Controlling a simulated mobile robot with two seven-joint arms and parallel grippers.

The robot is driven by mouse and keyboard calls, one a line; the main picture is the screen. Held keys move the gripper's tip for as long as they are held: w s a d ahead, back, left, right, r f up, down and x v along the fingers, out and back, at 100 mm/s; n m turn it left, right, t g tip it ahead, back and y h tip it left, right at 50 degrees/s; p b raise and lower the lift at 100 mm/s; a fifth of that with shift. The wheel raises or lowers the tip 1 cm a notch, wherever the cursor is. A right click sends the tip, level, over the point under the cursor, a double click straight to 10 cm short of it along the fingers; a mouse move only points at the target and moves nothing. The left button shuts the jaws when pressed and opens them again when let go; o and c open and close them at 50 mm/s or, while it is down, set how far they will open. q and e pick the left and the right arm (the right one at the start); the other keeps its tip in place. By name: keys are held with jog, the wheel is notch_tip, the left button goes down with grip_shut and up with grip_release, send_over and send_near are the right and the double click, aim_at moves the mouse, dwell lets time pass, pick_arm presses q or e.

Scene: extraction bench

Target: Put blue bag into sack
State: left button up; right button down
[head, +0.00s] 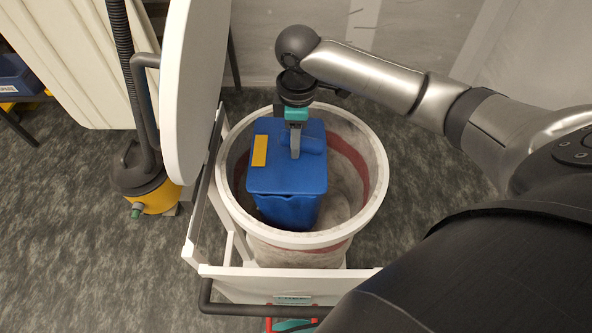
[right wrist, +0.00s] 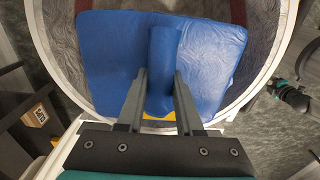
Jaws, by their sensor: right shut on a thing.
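The blue bag (head: 287,175) is a boxy blue shape with a yellow label on top. It is within the round opening of the sack (head: 303,241), which has a pale rim, a greyish wall and a red band inside. My right gripper (head: 295,150) comes down from above and is shut on the raised ridge on top of the bag. In the right wrist view its fingers (right wrist: 161,82) stand on either side of that ridge on the blue bag (right wrist: 107,52). Whether the bag's underside touches the sack's bottom is hidden. My left gripper is not in view.
A pale upright panel (head: 191,80) and a white frame (head: 290,284) stand close to the sack's left and front. A yellow and black vacuum (head: 152,190) with a hose stands at left. A blue bin (head: 18,76) is at far left. Grey carpet is open at lower left.

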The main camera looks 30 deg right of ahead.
notch_tip(320, 180, down, 11)
jog(key=shift+w+r+b, duration=0.1)
jog(key=shift+b, duration=1)
jog(key=c, duration=0.6)
grip_release()
jog(key=shift+o, duration=0.2)
jog(key=r+p, duration=0.1)
jog(key=r, duration=0.5)
jog(key=r+p, duration=0.1)
jog(key=r, duration=0.5)
jog(key=shift+s+d+p, duration=0.1)
jog(key=shift+s+p, duration=0.1)
jog(key=shift+p, duration=0.15)
